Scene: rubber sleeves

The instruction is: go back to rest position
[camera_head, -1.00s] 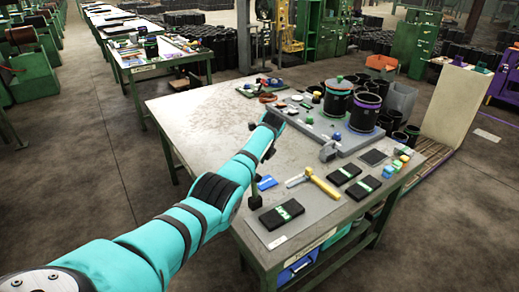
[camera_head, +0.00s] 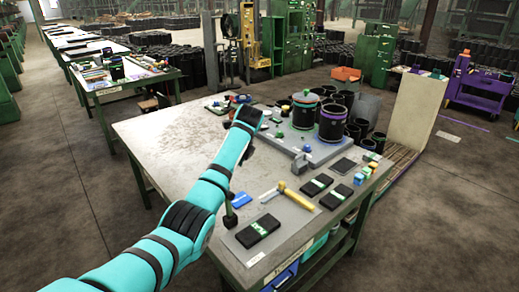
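My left arm, teal with black bands, reaches in from the bottom left over the green-legged work table (camera_head: 160,135). Its dark far end, my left gripper (camera_head: 247,117), is over the table near the grey raised board (camera_head: 318,152). Its fingers cannot be made out, so I cannot tell whether it is open or holds anything. My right gripper is out of view.
Black cases (camera_head: 258,232), a yellow-handled tool (camera_head: 297,201) and small coloured blocks lie at the table's near right. The table's left part is bare. Black bins (camera_head: 358,130) and a pale upright panel (camera_head: 424,112) stand beyond it. Floor is clear at left.

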